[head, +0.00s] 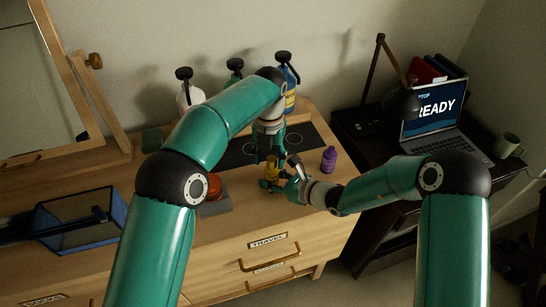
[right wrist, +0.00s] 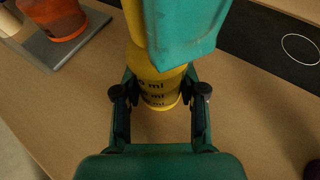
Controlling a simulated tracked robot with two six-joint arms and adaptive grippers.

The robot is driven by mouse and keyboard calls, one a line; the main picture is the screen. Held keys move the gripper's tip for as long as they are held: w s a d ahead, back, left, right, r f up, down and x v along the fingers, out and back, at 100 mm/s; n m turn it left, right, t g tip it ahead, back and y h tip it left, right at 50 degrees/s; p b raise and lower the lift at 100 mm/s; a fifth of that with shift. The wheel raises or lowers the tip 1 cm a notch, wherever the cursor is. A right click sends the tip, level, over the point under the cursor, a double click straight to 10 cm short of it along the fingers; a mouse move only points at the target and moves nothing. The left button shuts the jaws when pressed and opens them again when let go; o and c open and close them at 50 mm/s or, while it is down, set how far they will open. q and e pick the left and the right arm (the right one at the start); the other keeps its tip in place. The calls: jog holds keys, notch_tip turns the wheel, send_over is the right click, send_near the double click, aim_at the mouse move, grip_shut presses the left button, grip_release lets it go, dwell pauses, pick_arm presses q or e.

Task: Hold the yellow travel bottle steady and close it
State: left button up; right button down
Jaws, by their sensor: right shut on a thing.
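The yellow travel bottle (head: 272,172) stands upright on the wooden dresser top. In the right wrist view the bottle (right wrist: 158,88) shows black "ml" marks on its side. My right gripper (head: 280,181) is shut on the lower part of the bottle, with a finger on each side in the right wrist view (right wrist: 160,94). My left gripper (head: 270,153) points down at the top of the bottle from above. One of its teal fingers (right wrist: 185,35) covers the upper bottle in the right wrist view. The cap and the left finger gap are hidden.
An orange-red container (head: 213,186) sits on a grey plate (head: 216,207) left of the bottle. A purple bottle (head: 328,159) stands to the right. A dark panel (head: 235,152) and several pump bottles are behind. A blue-edged box (head: 75,245) lies far left.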

pick_arm(q)
jog(key=shift+d+r, duration=0.1)
jog(key=shift+r, duration=2.15)
